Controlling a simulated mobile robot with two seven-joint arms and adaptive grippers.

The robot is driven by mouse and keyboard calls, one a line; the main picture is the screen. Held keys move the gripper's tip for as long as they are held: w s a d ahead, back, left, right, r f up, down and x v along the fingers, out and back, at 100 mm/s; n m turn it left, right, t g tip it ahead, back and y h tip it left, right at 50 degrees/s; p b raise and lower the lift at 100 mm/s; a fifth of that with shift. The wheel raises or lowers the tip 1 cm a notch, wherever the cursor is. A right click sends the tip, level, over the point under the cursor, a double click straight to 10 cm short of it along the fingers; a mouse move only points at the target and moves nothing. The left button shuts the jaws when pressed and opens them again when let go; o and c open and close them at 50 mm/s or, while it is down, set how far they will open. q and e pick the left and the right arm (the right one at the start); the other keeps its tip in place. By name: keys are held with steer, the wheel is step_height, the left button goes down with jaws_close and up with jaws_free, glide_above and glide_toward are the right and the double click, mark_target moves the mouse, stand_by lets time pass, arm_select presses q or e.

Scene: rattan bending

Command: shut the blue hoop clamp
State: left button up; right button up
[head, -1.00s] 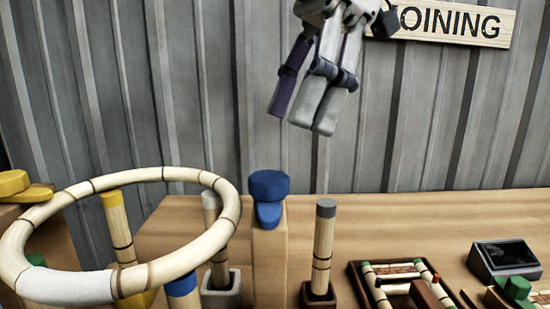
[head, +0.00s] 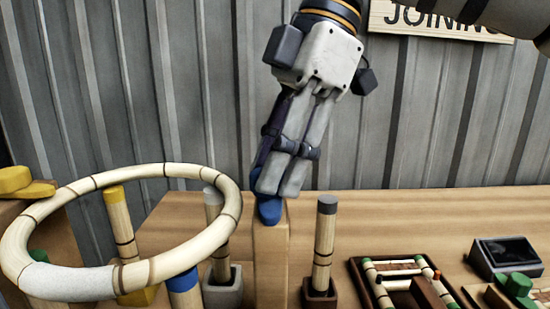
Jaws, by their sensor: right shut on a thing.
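The blue hoop clamp (head: 269,211) sits on top of a tall wooden post (head: 270,262) near the middle of the bench. Its upper part is hidden behind my right gripper (head: 277,190), which reaches down from above with its fingers shut on the clamp. I cannot tell how far open the clamp is. The large pale rattan hoop (head: 70,283) lies tilted at the left, with its right edge just left of the wooden post. My left gripper is not in view.
Posts with yellow (head: 113,193), grey (head: 213,197) and blue (head: 183,280) tops stand around the hoop. A grey-topped post (head: 325,240) stands right of the clamp. A framed tray (head: 355,285) and dark screen (head: 506,255) are further right. A yellow clamp (head: 25,187) is far left.

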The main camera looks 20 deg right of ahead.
steer(key=shift+m, duration=0.3)
steer(key=m+t, duration=0.1)
steer(key=m, duration=0.2)
steer(key=shift+s+m+t, duration=0.15)
steer(key=shift+m+t, duration=0.15)
steer(key=m, duration=0.2)
steer(key=m+t+h, duration=0.1)
steer(key=m, duration=0.1)
steer(key=shift+m+t, duration=0.3)
steer(key=m, duration=0.2)
steer(key=m+t+h, duration=0.1)
steer(key=m, duration=0.1)
steer(key=shift+s+a+m, duration=0.15)
steer(key=shift+m, duration=0.15)
steer(key=shift+a+m+t+h, duration=0.15)
steer(key=shift+m+h, duration=0.35)
steer(key=shift+m, duration=0.6)
steer(key=shift+d+m+t+h, duration=0.1)
steer(key=shift+m+t+h, duration=0.3)
steer(key=shift+m, duration=0.7)
steer(key=shift+g, duration=0.25)
steer(key=o, duration=1.2)
steer(key=shift+c, duration=0.2)
